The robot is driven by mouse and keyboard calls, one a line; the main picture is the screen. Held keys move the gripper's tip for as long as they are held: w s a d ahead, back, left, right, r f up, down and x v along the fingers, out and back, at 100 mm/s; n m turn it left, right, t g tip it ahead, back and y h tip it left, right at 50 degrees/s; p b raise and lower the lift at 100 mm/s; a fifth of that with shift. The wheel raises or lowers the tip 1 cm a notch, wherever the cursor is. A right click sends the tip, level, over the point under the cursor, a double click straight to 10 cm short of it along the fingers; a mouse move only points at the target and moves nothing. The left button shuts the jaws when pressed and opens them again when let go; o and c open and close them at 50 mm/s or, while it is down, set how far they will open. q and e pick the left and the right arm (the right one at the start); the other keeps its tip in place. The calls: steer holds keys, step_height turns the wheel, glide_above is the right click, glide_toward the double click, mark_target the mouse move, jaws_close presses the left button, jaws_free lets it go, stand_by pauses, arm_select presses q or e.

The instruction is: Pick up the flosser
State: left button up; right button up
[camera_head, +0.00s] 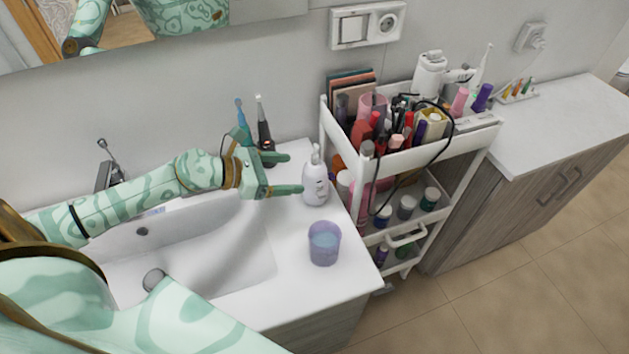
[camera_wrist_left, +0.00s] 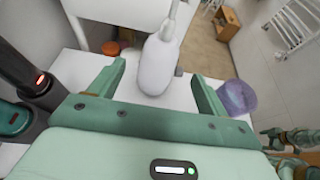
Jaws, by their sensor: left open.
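A white appliance that looks like the flosser (camera_head: 430,73) stands upright at the back of the top tray of the cart, far right of my left gripper; I cannot be sure it is the flosser. My left gripper (camera_head: 292,173) is open and empty over the counter beside the sink. A white pump bottle (camera_head: 315,182) stands just beyond its fingertips. In the left wrist view the open fingers (camera_wrist_left: 158,72) show with the bottle (camera_wrist_left: 158,65) beyond and between them.
The white cart (camera_head: 435,150) holds crowded cosmetics and a looping black cable. A purple cup (camera_head: 324,243) stands on the counter near the front edge. Two electric toothbrushes (camera_head: 264,135) stand behind the gripper. The grey-fronted cabinet (camera_head: 570,115) has free top space at right.

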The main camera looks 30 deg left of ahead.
mark_target(304, 172)
arm_select(q)
steer(key=x, duration=0.2)
steer(key=shift+w+d, duration=0.25)
steer(key=shift+d, duration=0.05)
steer(key=x, duration=0.5)
steer(key=shift+a, duration=0.1)
steer(key=c, duration=1)
steer(key=shift+c, duration=1)
arm_select(e)
steer(key=shift+w+a+r, duration=0.2)
steer(key=shift+w+r, duration=0.05)
steer(key=shift+w, duration=0.05)
steer(key=shift+d, duration=0.1)
